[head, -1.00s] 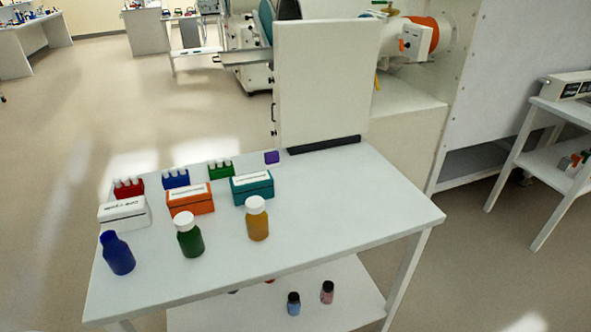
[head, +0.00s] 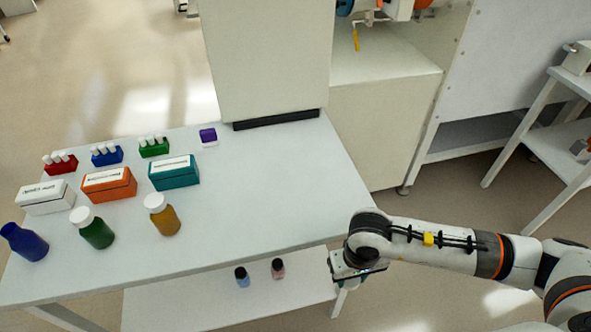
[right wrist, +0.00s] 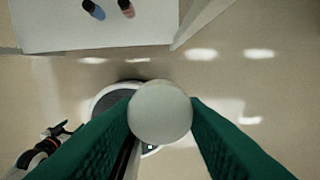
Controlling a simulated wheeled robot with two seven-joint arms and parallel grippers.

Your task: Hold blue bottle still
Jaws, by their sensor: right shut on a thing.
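The blue bottle (head: 28,244) stands at the near left of the white table (head: 270,195). Its top shows no white cap, unlike the green bottle (head: 96,232) and the amber bottle (head: 164,216) to its right. My right gripper (head: 352,272) is off the table's right front edge, far from the blue bottle. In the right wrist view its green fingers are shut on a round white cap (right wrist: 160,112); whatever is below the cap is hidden. My left gripper is not in the head view.
White, orange and teal boxes (head: 174,173) stand behind the bottles, with small vial racks (head: 107,155) farther back. A tall white panel (head: 266,60) rises at the table's back. A light-blue and a pink bottle (head: 278,268) stand on the lower shelf. The table's right half is clear.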

